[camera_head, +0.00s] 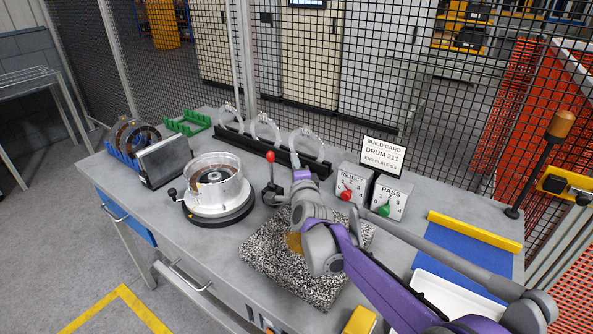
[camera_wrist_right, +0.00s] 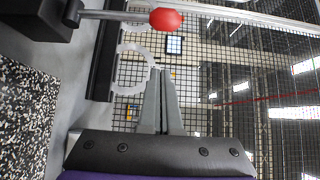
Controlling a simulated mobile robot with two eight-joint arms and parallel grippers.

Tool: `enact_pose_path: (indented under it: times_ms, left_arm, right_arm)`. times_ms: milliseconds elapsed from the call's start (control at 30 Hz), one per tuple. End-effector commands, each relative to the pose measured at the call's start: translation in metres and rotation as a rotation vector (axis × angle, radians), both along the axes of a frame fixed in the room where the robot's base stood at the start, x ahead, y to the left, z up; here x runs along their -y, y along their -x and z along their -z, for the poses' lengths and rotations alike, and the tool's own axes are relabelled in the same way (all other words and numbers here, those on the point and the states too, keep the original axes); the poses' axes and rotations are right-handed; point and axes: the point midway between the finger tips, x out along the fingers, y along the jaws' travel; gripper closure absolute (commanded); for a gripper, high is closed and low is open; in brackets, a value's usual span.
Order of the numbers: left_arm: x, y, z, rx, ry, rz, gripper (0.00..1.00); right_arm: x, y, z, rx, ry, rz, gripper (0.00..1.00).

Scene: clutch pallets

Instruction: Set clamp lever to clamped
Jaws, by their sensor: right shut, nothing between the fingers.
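The clamp lever (camera_head: 270,172) stands roughly upright on the bench, a metal rod with a red ball knob and a dark base. It stands just right of the round drum fixture (camera_head: 214,182), which holds a silver drum. My right gripper (camera_head: 300,178) is just right of the lever, apart from it, partly hidden by my own wrist. In the right wrist view the gripper's fingers (camera_wrist_right: 160,92) are together and empty. The lever's red knob (camera_wrist_right: 166,18) shows there beyond the fingertips, near the top edge, with its rod running left. My left gripper is not in view.
A black rack (camera_head: 262,148) with several clear rings stands behind the lever. REJECT (camera_head: 350,184) and PASS (camera_head: 391,198) boxes and a build card (camera_head: 382,155) are to the right. A speckled slab (camera_head: 270,247) lies under my right arm. A tilted screen (camera_head: 164,160) stands left of the drum.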

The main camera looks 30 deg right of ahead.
Motion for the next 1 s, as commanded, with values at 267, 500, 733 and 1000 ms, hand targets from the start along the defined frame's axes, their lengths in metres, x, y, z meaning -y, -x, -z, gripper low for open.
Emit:
enact_pose_path:
  times_ms: [267, 500, 733, 1000]
  left_arm:
    - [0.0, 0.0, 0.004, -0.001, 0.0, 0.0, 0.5]
    - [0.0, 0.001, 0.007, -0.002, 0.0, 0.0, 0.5]
    - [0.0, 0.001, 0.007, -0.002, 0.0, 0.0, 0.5]
    - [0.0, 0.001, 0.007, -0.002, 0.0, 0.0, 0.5]
  right_arm:
    - [-0.004, -0.031, 0.001, 0.001, -0.002, -0.003, 1.0]
    - [-0.024, -0.032, 0.0, 0.0, -0.001, -0.001, 1.0]
    - [-0.027, -0.032, 0.0, 0.0, 0.0, 0.001, 1.0]
    - [-0.027, -0.032, 0.0, 0.001, 0.005, 0.0, 1.0]
